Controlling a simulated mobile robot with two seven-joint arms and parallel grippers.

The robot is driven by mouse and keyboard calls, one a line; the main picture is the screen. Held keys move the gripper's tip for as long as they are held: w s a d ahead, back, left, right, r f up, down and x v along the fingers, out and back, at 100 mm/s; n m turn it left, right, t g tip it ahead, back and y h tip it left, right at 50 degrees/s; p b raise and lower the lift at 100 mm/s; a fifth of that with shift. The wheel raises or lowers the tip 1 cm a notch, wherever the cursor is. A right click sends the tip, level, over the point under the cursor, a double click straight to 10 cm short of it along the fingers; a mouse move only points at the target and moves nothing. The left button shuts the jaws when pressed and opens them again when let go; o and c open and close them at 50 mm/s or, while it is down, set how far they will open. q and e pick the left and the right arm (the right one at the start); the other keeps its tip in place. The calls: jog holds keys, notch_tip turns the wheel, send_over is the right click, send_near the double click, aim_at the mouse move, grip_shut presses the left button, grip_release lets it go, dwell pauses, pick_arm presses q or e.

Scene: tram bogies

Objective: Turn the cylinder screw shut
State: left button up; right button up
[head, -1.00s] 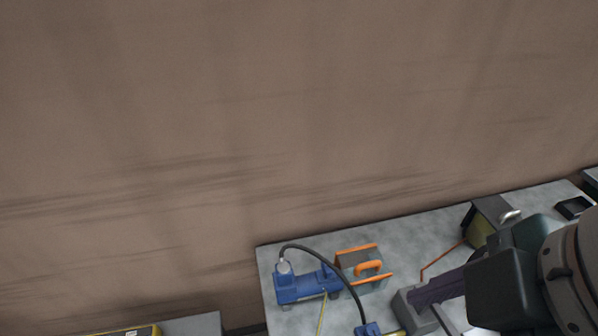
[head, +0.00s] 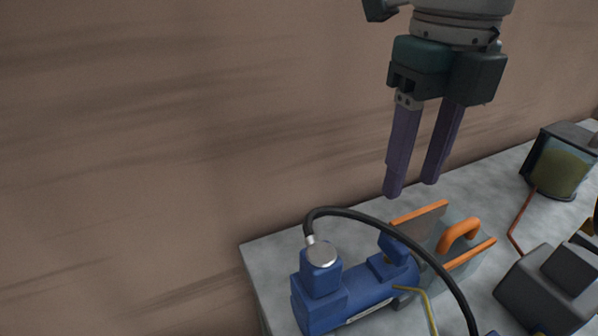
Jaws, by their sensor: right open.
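My right gripper (head: 413,186) hangs in the upper middle of the head view, its two purple fingers pointing down. The fingers are apart with nothing between them. In the picture they end just above the orange-edged block. A blue hydraulic unit (head: 345,298) stands on the bench below and left of the gripper. A silver round cap (head: 320,254) sits on its upright part, where a black hose (head: 385,228) joins. I cannot tell which part is the cylinder screw. My left gripper is not in view.
The grey bench (head: 262,262) carries a grey block with orange edges and an orange handle (head: 458,234). A container with olive contents (head: 560,168) and a dark grey block (head: 548,290) stand at the right. A brown wall (head: 150,150) rises behind. The bench's back left corner is clear.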

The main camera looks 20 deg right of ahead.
aim_at(396, 240)
notch_tip(396, 240, down, 10)
jog(key=shift+s+r+b, duration=0.15)
jog(key=shift+b, duration=0.5)
grip_shut()
